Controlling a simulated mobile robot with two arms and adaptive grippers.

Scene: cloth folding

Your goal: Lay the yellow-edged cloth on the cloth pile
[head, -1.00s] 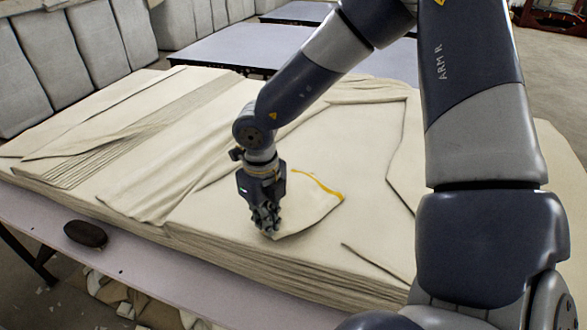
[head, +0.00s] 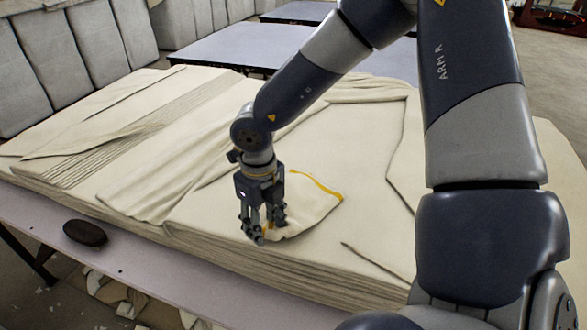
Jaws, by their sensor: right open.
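The yellow-edged cloth (head: 310,205) is a cream piece with a yellow line along its upper right edge. It lies on top of the cream cloth pile (head: 250,255), near the pile's front side. My right gripper (head: 262,236) points down at the cloth's left end, with its fingers spread apart and nothing seen between them. The gripper hides part of the cloth's left end. I cannot tell whether the fingertips touch the cloth. My left gripper is not in the head view.
A dark oval object (head: 85,233) lies on the table's front edge (head: 180,284), left of my right gripper. Grey upright padded blocks (head: 40,75) stand at the back left. Another table (head: 235,45) is behind the pile. Scraps lie below the table.

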